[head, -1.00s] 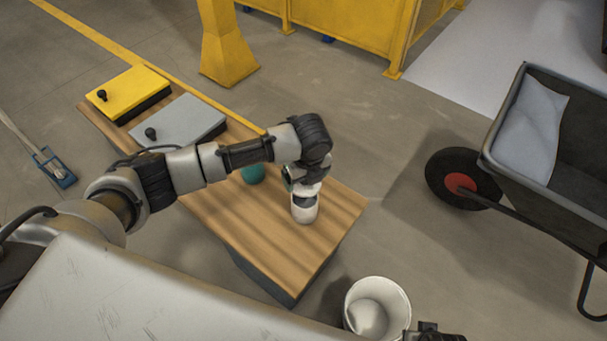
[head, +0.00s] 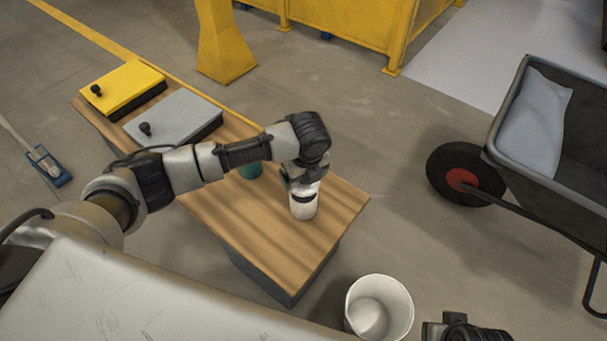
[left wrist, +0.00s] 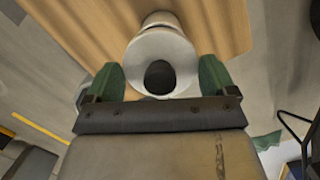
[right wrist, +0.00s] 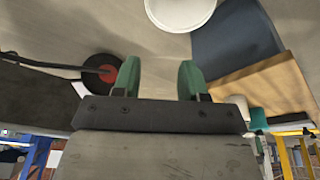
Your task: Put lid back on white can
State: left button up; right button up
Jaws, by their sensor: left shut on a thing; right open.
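The white can (head: 303,210) stands upright near the right end of the wooden table (head: 255,222). My left gripper (head: 300,180) is above it, shut on the white lid (left wrist: 178,52). The lid has a dark round knob (left wrist: 160,76) between the fingers in the left wrist view. A dark band shows between lid and can in the head view, so the lid is over the opening; whether it touches the rim I cannot tell. My right gripper (right wrist: 160,80) is open and empty, away from the table; its arm shows at the bottom of the head view.
A teal can (head: 250,171) stands behind my left forearm. A yellow box (head: 122,84) and a grey box (head: 175,120) with black knobs lie at the table's far left. A white bucket (head: 398,290) stands on the floor in front. A wheelbarrow (head: 500,165) is at right.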

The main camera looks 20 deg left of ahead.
pick_arm(q)
jog(key=shift+f+b, duration=0.65)
jog(key=shift+b, duration=0.05)
jog(key=shift+f, duration=1.1)
pick_arm(e)
jog(key=shift+v, duration=1.5)
jog(key=shift+s, duration=0.15)
pick_arm(q)
jog(key=shift+p, duration=0.4)
pick_arm(e)
jog(key=shift+r, duration=0.55)
jog(key=shift+f, duration=0.1)
jog(key=shift+f, duration=0.45)
pick_arm(q)
jog(key=shift+p, duration=0.35)
pick_arm(e)
jog(key=shift+w+f, duration=0.2)
jog(key=shift+w, duration=0.25)
jog(key=shift+f, duration=0.3)
